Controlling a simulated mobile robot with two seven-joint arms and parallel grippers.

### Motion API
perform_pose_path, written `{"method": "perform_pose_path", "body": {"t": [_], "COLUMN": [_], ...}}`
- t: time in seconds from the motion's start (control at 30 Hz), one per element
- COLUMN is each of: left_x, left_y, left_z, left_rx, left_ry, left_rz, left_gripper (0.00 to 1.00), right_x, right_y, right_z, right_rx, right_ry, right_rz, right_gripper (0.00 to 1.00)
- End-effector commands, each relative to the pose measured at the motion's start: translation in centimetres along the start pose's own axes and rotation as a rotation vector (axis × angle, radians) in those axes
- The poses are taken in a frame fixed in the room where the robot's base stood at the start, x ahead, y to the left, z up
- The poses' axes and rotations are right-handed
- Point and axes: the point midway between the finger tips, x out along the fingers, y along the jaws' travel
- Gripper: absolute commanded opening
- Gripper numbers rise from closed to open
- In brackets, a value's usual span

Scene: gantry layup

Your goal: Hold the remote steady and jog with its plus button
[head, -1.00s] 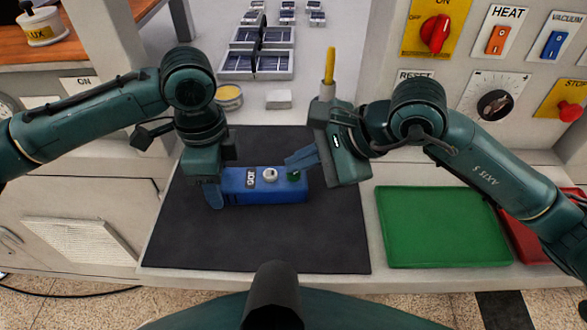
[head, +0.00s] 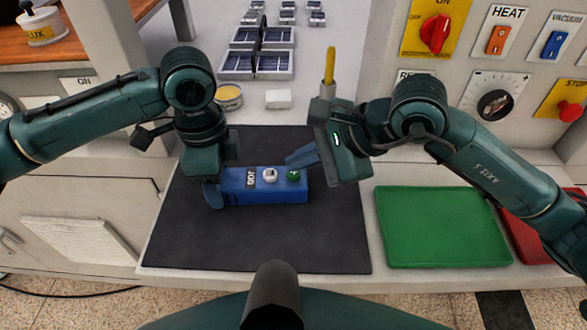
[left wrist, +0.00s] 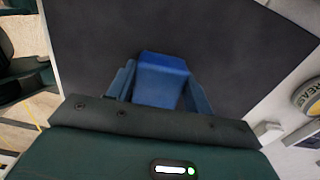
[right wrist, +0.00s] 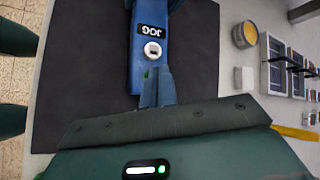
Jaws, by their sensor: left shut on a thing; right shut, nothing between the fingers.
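The blue remote (head: 240,196) lies on the dark mat, with a JOG label, a white button (head: 269,175) and a green button (head: 293,175) with a pale mark. My left gripper (head: 213,193) is shut on the remote's left end; the left wrist view shows its fingers on both sides of the remote (left wrist: 160,78). My right gripper (head: 292,161) is shut and empty, its fingertips just behind and above the green button, seemingly apart from it. In the right wrist view its fingers (right wrist: 156,88) mostly hide the green button, while the white button (right wrist: 152,50) shows.
The dark mat (head: 300,240) is clear in front of the remote. A green tray (head: 443,228) and a red tray (head: 522,232) are at the right. A yellow rod (head: 329,66) stands behind my right gripper. A small white block (head: 278,99) and a yellow tin (head: 229,97) stand behind the mat.

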Motion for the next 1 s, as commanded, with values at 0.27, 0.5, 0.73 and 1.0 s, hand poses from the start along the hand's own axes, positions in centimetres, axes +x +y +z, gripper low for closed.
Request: {"method": "perform_pose_path", "body": {"t": [0.27,0.5,0.73,1.0], "left_x": [0.0,0.0,0.0,0.0], "left_y": [0.0,0.0,0.0,0.0], "left_z": [0.0,0.0,0.0,0.0], "left_rx": [0.0,0.0,0.0,0.0], "left_ry": [0.0,0.0,0.0,0.0], "left_rz": [-0.001,0.0,0.0,0.0], "left_gripper": [0.2,0.2,0.2,0.2], "right_x": [-0.7,-0.8,-2.2,-3.9], "right_y": [-0.5,-0.6,-1.6,-2.9], "right_z": [0.6,0.7,1.7,2.9], "right_rx": [0.0,-0.001,-0.003,-0.002], "right_ry": [-0.002,-0.003,-0.003,-0.003], "right_rz": [-0.001,-0.002,-0.003,-0.003], "right_gripper": [0.0,0.0,0.0,0.0]}}
